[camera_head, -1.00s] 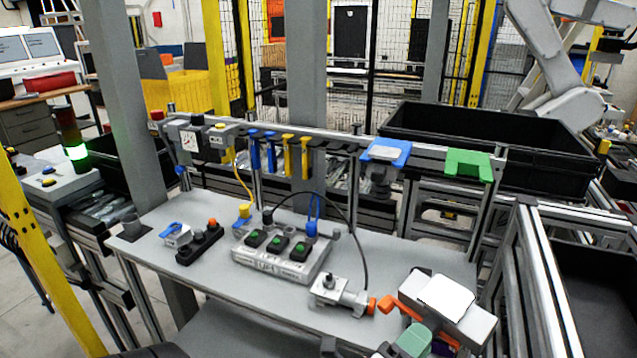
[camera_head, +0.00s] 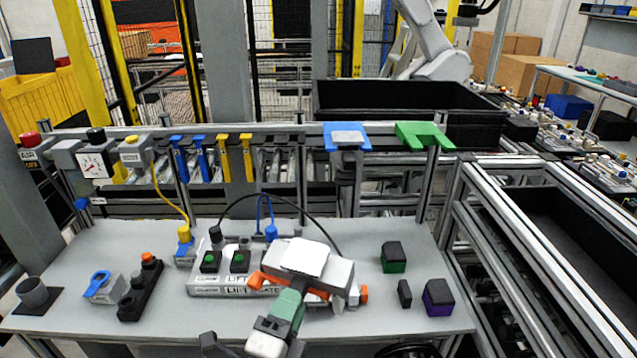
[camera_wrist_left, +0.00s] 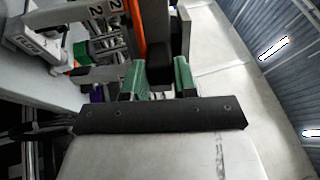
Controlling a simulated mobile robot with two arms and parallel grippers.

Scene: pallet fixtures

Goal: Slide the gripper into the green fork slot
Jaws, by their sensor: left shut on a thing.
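The green fork slot (camera_head: 424,135) is on the rail behind the table, at the right of the blue fork slot (camera_head: 331,139). My left gripper (camera_head: 291,298), with green jaws, is shut on a grey and white gripper tool (camera_head: 325,270) with orange fingers. The tool is in front of and below the green slot, apart from it, and covers part of the button fixture. In the left wrist view the green jaws (camera_wrist_left: 158,78) close around a black part of the tool (camera_wrist_left: 159,58). My right gripper does not show.
A grey fixture (camera_head: 207,284) with black blocks stands mid-table. Loose blocks with green (camera_head: 394,258) and purple (camera_head: 438,298) faces lie at the right. A grey part sits in the blue slot. A black bin (camera_head: 400,97) stands behind the rail.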

